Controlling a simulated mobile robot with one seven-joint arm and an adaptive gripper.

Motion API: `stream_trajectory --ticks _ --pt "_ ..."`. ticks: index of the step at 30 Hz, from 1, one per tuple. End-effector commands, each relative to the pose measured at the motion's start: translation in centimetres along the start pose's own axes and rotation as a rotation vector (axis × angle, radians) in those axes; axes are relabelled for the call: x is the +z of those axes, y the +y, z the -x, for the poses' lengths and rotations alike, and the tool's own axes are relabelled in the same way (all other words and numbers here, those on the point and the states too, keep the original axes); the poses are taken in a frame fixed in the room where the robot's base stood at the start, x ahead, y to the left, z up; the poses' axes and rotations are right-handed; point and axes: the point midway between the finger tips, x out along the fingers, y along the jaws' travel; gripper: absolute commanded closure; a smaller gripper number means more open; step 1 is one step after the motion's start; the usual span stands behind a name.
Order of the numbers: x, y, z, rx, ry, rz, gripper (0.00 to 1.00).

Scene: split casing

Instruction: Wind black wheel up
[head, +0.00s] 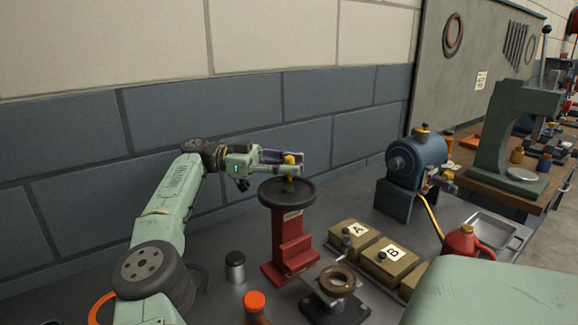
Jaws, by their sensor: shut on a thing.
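The black wheel (272,198) lies flat on top of a red stepped stand (290,250) on the grey bench. A yellow knob (290,159) stands up from the wheel, above its dark surface. My gripper (290,166) reaches in from the left, level, and is shut on the yellow knob. The fingers hide part of the knob and its shaft.
A brown handwheel (337,280) on a dark base stands in front, right of the red stand. Boxes A (352,236) and B (388,262), a blue motor-like machine (420,160) and a red can (466,242) are to the right. A dark jar (235,266) and an orange-topped item (254,301) stand front left.

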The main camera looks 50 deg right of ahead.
Motion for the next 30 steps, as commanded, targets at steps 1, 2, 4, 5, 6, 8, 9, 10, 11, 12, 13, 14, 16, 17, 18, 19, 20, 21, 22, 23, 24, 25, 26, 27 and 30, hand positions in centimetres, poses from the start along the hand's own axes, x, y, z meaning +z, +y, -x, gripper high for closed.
stream_trajectory --ticks 1,2,4,5,6,8,9,10,11,12,13,14,16,17,18,19,20,21,22,23,24,25,26,27,30 --pt "0.16 0.05 -0.17 0.006 -0.003 0.000 0.79" --pt "0.15 0.04 -0.17 0.005 -0.003 0.000 0.77" --pt "0.13 0.04 -0.15 0.004 -0.002 0.000 0.73" --pt "0.11 0.03 -0.13 0.004 -0.002 0.000 0.71" --pt "0.10 0.03 -0.11 0.003 -0.002 0.000 0.68" --pt "0.08 0.03 -0.08 0.003 -0.002 0.000 0.64" --pt "0.07 0.02 -0.07 0.002 -0.001 0.000 0.61" --pt "0.06 0.02 -0.06 0.002 -0.001 0.000 0.60" --pt "0.06 0.02 -0.05 0.002 -0.001 0.000 0.60" --pt "0.05 0.02 -0.04 0.001 -0.001 0.000 0.60" --pt "0.05 0.02 -0.04 0.001 -0.001 0.000 0.60" --pt "0.04 0.02 -0.03 0.001 -0.001 0.000 0.60" --pt "0.03 0.01 -0.02 0.001 -0.001 0.000 0.60" --pt "0.03 0.01 -0.02 0.001 -0.001 0.000 0.60" --pt "0.03 0.01 -0.01 0.000 -0.001 0.000 0.60" --pt "0.02 0.02 0.00 0.000 -0.001 0.000 0.60" --pt "0.02 0.03 0.02 -0.002 -0.001 0.000 0.60" --pt "0.02 0.04 0.05 -0.004 -0.001 0.000 0.60" --pt "0.02 0.04 0.06 -0.007 -0.002 0.000 0.60" --pt "0.03 0.05 0.09 -0.010 -0.002 0.000 0.60" --pt "0.04 0.10 0.12 -0.015 -0.003 0.000 0.60" --pt "0.05 0.10 0.21 -0.023 -0.004 0.000 0.60" --pt "0.05 0.14 0.22 -0.028 -0.005 0.000 0.60" --pt "0.06 0.16 0.30 -0.040 -0.006 0.001 0.60" --pt "0.04 0.24 0.47 -0.076 -0.009 0.001 0.60"
